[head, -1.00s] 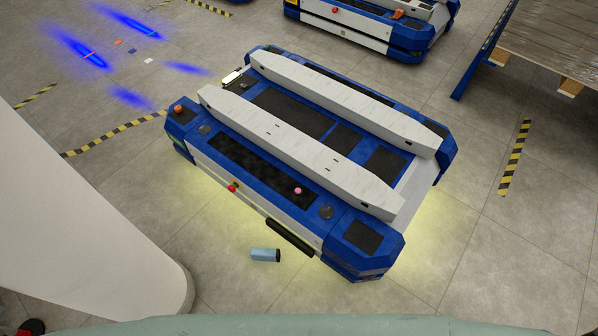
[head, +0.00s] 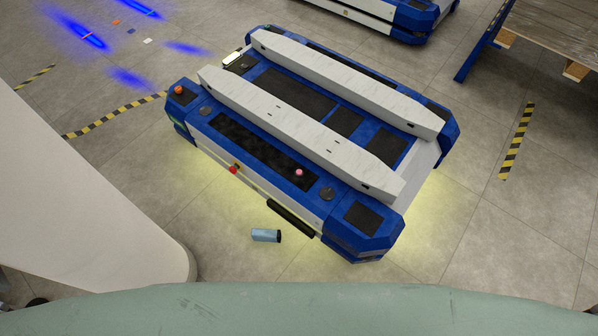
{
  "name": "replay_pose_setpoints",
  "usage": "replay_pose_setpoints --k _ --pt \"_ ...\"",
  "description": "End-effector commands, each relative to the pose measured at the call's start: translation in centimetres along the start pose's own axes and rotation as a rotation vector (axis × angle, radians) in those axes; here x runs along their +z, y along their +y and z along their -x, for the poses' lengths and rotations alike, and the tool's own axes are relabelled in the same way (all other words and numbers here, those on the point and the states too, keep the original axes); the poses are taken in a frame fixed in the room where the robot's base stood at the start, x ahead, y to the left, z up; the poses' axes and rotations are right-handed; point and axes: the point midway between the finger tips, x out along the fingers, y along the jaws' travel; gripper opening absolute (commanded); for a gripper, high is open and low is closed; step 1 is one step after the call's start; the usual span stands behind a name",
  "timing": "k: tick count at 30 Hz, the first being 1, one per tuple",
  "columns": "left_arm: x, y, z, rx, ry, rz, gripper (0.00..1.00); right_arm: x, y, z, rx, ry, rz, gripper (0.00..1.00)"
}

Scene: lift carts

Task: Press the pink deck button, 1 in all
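The pink deck button (head: 298,172) is a small round knob on the dark deck strip of the blue and white lift cart (head: 384,220). It stands toward the cart's near right part, just in front of a long white rail. Nothing covers it. Neither of my grippers shows in the head view, so I see no contact with the button.
A red button (head: 234,169) sits on the cart's near side, and an orange knob (head: 179,89) on its left corner. A light blue cylinder (head: 265,235) lies on the floor in front. A white curved column (head: 75,185) fills the left. A second cart (head: 400,20) stands behind.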

Motion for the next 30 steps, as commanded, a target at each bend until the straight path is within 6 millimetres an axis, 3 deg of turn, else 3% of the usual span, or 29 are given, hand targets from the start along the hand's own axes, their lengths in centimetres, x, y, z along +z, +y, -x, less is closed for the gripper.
replay_pose_setpoints --k 9,30 --pt "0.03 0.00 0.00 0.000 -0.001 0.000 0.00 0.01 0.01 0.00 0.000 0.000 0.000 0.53" --pt "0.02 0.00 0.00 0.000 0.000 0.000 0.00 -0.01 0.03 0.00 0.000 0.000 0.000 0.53"
